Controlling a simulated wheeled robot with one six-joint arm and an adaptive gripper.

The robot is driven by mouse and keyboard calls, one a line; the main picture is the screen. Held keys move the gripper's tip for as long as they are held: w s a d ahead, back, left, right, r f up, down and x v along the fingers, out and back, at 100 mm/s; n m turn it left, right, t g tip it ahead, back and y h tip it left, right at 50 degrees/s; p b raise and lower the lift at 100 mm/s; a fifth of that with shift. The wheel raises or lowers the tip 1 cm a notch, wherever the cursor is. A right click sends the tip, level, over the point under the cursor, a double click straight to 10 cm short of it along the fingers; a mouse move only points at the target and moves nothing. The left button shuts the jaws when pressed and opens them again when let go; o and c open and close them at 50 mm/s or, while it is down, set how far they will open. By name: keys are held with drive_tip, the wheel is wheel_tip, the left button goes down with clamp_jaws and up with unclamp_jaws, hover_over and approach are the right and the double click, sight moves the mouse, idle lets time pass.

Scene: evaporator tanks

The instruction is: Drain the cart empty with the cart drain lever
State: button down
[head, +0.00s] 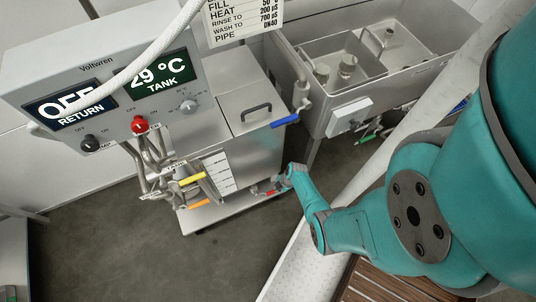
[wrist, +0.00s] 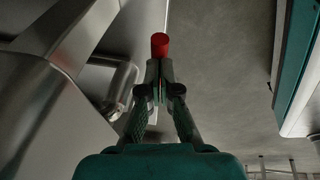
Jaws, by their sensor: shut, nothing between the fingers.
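The cart tank (head: 248,138) is a steel box with a lid and handle, standing on a low wheeled base. A red-tipped lever low on its front (head: 266,191) sits beside my gripper (head: 279,184); it looks like the cart drain lever. In the wrist view the red tip (wrist: 160,44) shows just beyond the fingertips of my gripper (wrist: 160,90). My gripper is shut, with nothing held. Whether the fingers touch the lever I cannot tell. The lever's shaft is mostly hidden behind the fingers, and the liquid inside the tank is not visible.
A blue-handled valve (head: 285,121) is on the pipe at the tank's right. Yellow (head: 193,179) and orange (head: 197,204) levers are at the left. The control panel (head: 105,75) reads OFF and 29 °C. A steel sink (head: 385,60) stands behind. Floor at front left is clear.

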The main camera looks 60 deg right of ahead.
drive_tip(key=shift+s+d+f, duration=0.2)
drive_tip(key=shift+d+f, duration=0.1)
drive_tip(key=shift+f, duration=0.55)
